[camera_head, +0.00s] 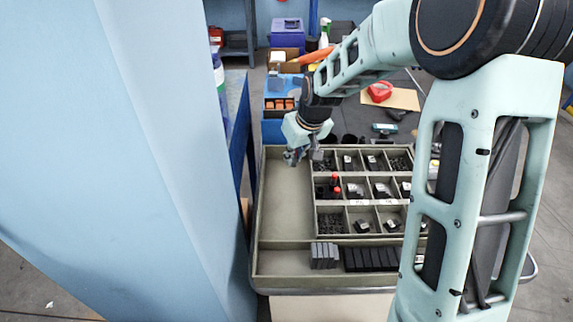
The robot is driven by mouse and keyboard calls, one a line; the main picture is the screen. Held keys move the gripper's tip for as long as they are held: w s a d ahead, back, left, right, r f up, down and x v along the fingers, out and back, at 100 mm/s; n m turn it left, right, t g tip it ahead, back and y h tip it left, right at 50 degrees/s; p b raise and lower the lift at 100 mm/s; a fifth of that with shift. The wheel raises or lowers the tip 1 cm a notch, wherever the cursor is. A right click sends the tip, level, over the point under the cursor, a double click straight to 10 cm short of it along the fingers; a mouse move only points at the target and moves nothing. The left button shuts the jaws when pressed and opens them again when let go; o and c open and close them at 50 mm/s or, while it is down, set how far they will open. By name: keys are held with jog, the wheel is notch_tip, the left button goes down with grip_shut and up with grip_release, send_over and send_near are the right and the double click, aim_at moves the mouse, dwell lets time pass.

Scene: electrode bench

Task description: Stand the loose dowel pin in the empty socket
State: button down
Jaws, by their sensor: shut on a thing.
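My gripper (291,159) hangs low over the bare left part of a grey compartment tray (282,205), near its back left corner. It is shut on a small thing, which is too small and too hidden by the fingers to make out. I cannot pick out the dowel pin or the empty socket for certain at this size. Small dark parts fill several compartments just right of my gripper. A red-topped piece (335,182) stands among dark pieces in the middle row.
Dark blocks (370,259) and grey blocks (324,255) stand in the tray's front channel. Behind the tray are a blue bin with orange parts (280,104) and a red object (380,92) on a tan sheet. A light-blue pillar (150,150) fills the left. My arm hides the tray's right side.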

jog(key=w+f, duration=0.2)
jog(key=w, duration=0.1)
jog(key=w+a+f, duration=0.1)
jog(key=w+f, duration=0.2)
jog(key=w+a+f, duration=0.1)
jog(key=w+f, duration=0.2)
jog(key=shift+w, duration=0.4)
jog(key=shift+w+f, duration=0.15)
jog(key=shift+f, duration=1.65)
jog(key=c, duration=2.4)
grip_release()
jog(key=o, duration=0.4)
